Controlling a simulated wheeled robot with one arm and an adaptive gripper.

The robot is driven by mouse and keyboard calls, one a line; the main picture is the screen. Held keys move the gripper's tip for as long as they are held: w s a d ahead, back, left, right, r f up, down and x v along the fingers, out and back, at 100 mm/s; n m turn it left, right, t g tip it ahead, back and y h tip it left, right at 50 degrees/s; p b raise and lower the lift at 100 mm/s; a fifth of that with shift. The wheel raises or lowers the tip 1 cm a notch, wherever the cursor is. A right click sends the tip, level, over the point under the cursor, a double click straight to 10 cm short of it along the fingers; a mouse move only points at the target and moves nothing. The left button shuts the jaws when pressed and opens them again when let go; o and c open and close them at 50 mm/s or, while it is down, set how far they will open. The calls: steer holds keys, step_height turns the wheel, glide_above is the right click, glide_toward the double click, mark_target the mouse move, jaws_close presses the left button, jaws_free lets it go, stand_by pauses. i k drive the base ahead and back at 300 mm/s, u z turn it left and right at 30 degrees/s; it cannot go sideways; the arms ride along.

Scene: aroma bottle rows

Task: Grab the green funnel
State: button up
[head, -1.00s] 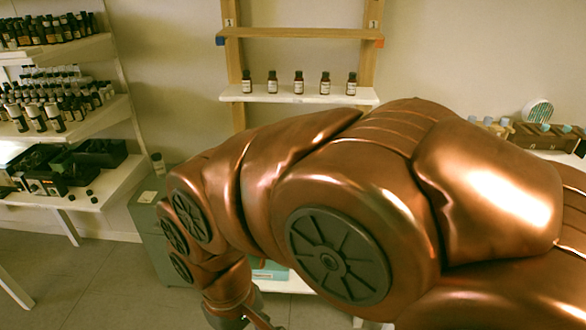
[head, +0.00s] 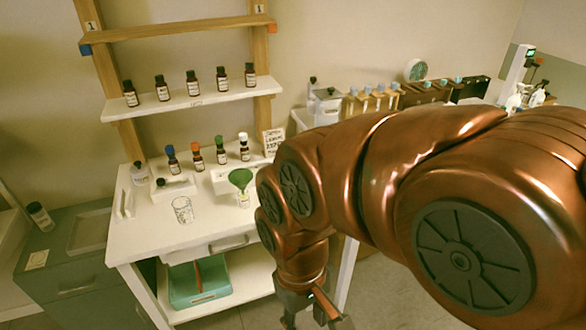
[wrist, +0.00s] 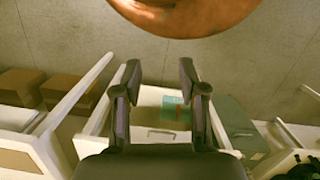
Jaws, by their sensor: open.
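The green funnel (head: 241,178) sits on the white worktable, toward its right side, over a small clear vessel (head: 243,199) with a pale label. My gripper (head: 312,320) hangs at the bottom of the head view, low in front of the table and well apart from the funnel. In the wrist view my gripper (wrist: 159,78) has its two fingers spread with nothing between them. The funnel cannot be made out in the wrist view.
The white table (head: 150,235) holds a glass beaker (head: 182,210) left of the funnel and several capped bottles behind it. A shelf (head: 190,99) with dark bottles stands above. A teal bin (head: 205,290) sits on the lower shelf. Floor in front is clear.

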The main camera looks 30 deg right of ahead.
mark_target(241, 178)
steer(key=z, duration=0.25)
steer(key=k, duration=1.25)
steer(key=u, duration=0.9)
steer(key=i, duration=1.3)
steer(key=z, duration=0.8)
steer(key=i, duration=0.75)
steer(key=z, duration=0.05)
